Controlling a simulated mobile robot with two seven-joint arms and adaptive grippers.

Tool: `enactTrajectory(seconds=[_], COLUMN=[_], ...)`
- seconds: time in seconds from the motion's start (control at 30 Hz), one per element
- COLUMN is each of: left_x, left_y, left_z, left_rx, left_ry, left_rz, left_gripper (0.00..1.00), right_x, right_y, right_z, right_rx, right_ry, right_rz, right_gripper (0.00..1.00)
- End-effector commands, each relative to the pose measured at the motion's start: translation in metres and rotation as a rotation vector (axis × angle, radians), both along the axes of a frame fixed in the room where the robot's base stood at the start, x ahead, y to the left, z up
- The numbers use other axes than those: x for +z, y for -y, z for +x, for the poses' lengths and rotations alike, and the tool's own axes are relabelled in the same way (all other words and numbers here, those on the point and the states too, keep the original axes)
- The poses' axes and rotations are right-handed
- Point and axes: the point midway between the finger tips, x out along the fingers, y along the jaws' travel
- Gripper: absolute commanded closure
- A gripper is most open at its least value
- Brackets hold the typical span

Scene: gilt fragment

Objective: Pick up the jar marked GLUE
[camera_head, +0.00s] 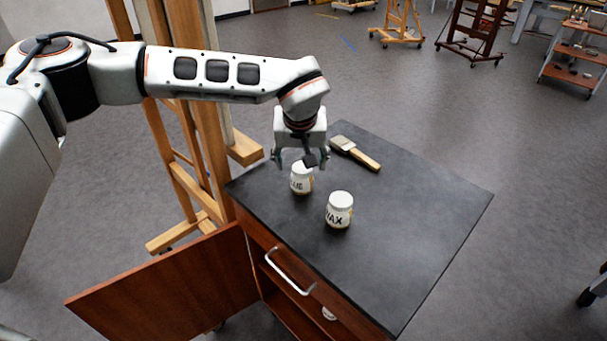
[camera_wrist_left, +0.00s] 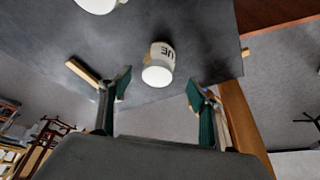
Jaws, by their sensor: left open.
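The jar marked GLUE (camera_head: 301,181) is white and stands upright on the dark cabinet top, near its left edge. Only the end of its label shows in the head view. My left gripper (camera_head: 299,159) is open just above it, pointing down, with the fingers apart and empty. In the left wrist view the GLUE jar (camera_wrist_left: 159,64) lies ahead of the gap between the two fingers of the left gripper (camera_wrist_left: 157,97), with "UE" showing. The jar marked WAX (camera_head: 339,211) stands upright in front and to the right. My right gripper is not in view.
A flat brush (camera_head: 355,153) lies near the back edge of the cabinet top (camera_head: 420,220). The right part of the top is clear. A wooden easel (camera_head: 205,150) stands close on the left. The cabinet door (camera_head: 165,285) hangs open at the front left.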

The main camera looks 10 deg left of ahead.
Motion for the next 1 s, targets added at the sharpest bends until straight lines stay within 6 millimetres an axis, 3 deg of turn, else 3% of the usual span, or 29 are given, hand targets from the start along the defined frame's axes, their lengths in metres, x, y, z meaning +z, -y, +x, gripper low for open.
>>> enactTrajectory(seconds=[0.13,0.4,0.73,0.77,0.9,1.0], left_x=[-0.014,-0.048,-0.054,-0.054,-0.054,-0.054], left_y=[0.0,0.0,-0.001,-0.001,-0.001,-0.001], left_z=[0.005,0.02,0.023,0.023,0.023,0.023], left_rx=[0.0,0.0,-0.001,-0.001,-0.001,-0.001], left_ry=[-0.001,-0.001,0.0,0.0,0.0,0.002], left_rz=[-0.001,-0.002,-0.002,-0.002,-0.002,-0.003], left_gripper=[0.38,0.38,0.38,0.43,0.8,0.84], right_x=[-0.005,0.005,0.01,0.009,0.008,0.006], right_y=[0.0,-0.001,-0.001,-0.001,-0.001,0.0], right_z=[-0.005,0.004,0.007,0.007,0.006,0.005], right_rx=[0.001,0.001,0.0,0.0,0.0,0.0], right_ry=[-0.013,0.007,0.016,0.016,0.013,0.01], right_rz=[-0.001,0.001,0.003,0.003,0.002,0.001], right_gripper=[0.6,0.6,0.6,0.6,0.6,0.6])
